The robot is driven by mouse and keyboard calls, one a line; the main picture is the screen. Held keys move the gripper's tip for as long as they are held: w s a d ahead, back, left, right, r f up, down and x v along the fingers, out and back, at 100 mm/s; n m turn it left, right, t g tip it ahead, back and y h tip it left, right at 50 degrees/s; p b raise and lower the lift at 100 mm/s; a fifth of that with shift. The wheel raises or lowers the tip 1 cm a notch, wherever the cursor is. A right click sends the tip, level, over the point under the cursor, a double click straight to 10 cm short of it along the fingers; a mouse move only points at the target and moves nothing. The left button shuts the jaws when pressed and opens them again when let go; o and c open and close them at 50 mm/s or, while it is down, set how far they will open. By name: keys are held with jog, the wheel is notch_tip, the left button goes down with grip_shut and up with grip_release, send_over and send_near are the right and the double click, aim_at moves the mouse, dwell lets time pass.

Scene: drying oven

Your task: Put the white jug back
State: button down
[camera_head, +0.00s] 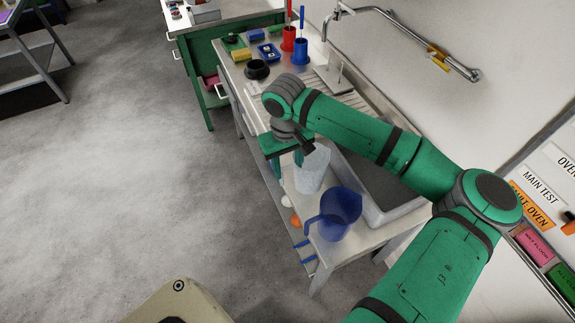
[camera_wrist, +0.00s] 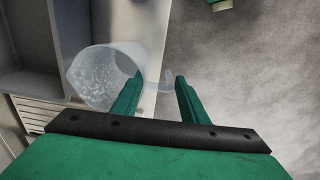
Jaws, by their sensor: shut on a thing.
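The white translucent jug (camera_head: 313,170) is at the sink's near left edge, just beyond a blue jug. In the wrist view the jug (camera_wrist: 100,78) is left of the fingers, with its handle (camera_wrist: 162,80) between them. My gripper (camera_head: 284,158) is shut on that handle; its fingers also show in the wrist view (camera_wrist: 158,88). The jug looks roughly upright. I cannot tell whether its base touches the counter.
The blue jug (camera_head: 338,212) stands on the counter's near end. An orange item (camera_head: 295,221) lies by the front edge. The sink basin (camera_head: 372,185) is to the right. Red and blue containers (camera_head: 289,38) and a black bowl (camera_head: 257,69) stand at the far end. The floor at left is clear.

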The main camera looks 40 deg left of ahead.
jog(key=c, duration=1.1)
grip_release()
jog(key=shift+f, duration=0.1)
notch_tip(320, 180, up, 12)
jog(key=shift+s+a+r, duration=0.1)
jog(key=shift+s+r, duration=0.05)
